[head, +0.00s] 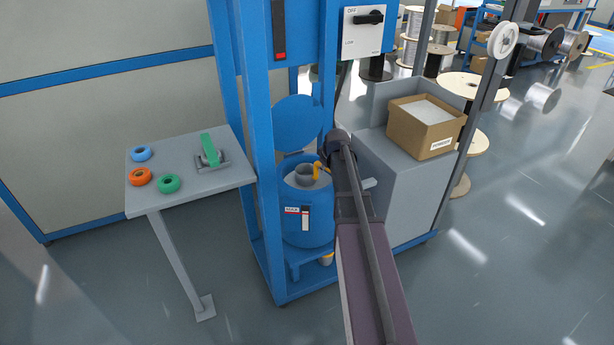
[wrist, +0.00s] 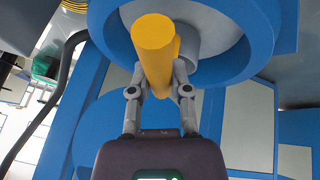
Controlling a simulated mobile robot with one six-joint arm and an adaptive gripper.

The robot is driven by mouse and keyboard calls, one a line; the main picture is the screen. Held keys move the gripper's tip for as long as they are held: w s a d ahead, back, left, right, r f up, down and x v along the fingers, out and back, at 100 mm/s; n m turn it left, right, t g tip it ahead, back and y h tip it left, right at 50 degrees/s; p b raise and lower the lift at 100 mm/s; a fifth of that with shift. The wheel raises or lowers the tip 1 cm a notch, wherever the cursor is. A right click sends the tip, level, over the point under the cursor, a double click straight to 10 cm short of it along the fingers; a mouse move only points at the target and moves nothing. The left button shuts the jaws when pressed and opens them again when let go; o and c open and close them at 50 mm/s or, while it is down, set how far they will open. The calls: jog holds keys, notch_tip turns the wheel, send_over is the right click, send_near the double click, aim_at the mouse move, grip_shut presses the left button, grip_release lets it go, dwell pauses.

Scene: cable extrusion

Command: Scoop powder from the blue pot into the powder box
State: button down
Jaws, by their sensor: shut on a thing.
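The blue pot (head: 306,230) stands inside the blue machine frame, with its round lid (head: 298,122) raised behind it. My gripper (wrist: 158,75) is shut on the yellow handle of a scoop (wrist: 154,45). The scoop's grey cup (head: 304,173) is at the pot's open mouth; its contents cannot be made out. In the wrist view the pot's blue rim (wrist: 255,62) shows around the cup. The powder box (head: 413,139), an open cardboard box with pale content, sits on the grey cabinet to the right. My arm partly hides the gripper in the head view.
A blue frame post (head: 255,150) stands left of the pot. A small grey table (head: 190,190) farther left holds blue, orange and green rings and a green-handled tool (head: 209,149). The grey cabinet (head: 400,200) is close on the right. Cable spools (head: 470,88) stand behind.

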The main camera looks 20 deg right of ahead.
jog(key=shift+f+b, duration=0.25)
jog(key=shift+b, duration=0.05)
jog(key=shift+f+b, duration=0.3)
jog(key=shift+f, duration=0.2)
dwell(0.6)
jog(key=shift+f+b, duration=0.35)
jog(key=shift+b, duration=0.2)
jog(key=shift+f+b, duration=0.7)
jog(key=shift+r, duration=0.1)
dwell(0.7)
jog(key=shift+r+p, duration=7.05)
jog(key=shift+p, duration=0.1)
jog(key=shift+s, duration=0.1)
